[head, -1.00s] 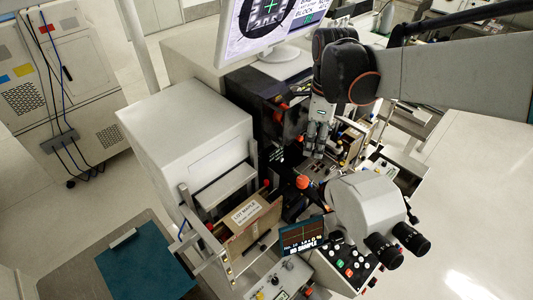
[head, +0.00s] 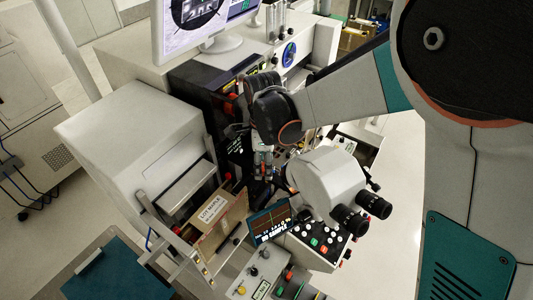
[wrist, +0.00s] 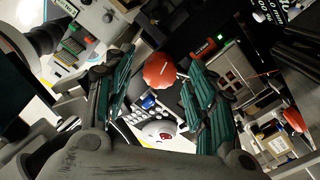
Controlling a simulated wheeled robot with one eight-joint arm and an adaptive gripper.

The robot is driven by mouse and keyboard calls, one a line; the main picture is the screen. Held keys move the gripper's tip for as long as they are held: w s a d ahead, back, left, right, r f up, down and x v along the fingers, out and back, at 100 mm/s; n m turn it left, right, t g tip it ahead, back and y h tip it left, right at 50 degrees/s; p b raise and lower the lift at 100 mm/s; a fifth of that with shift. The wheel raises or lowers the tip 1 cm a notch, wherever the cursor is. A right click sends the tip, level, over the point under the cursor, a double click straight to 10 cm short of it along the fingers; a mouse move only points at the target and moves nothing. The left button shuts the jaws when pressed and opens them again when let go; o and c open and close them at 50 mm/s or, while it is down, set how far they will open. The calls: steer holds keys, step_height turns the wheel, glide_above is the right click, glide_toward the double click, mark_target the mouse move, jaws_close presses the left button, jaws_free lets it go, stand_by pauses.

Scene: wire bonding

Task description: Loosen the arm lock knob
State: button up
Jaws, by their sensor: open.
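A round orange-red knob (wrist: 158,70), which looks like the arm lock knob, shows in the wrist view between and beyond my fingertips. My gripper (wrist: 162,58) is open, with one dark green finger on each side of the knob. I cannot tell whether either finger touches it. In the head view my gripper (head: 263,166) points down into the bonder, left of the white microscope head (head: 327,180). The knob is not clearly visible there, hidden by the gripper and the machine.
A second orange-red knob (wrist: 293,120) is at the right of the wrist view. The microscope's black eyepieces (head: 362,212), a small tilted screen (head: 270,222) and a button panel (head: 318,243) stand close by. A large white cabinet (head: 135,130) is at the left.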

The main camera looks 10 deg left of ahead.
steer(key=shift+f, duration=0.25)
steer(key=c, duration=1.1)
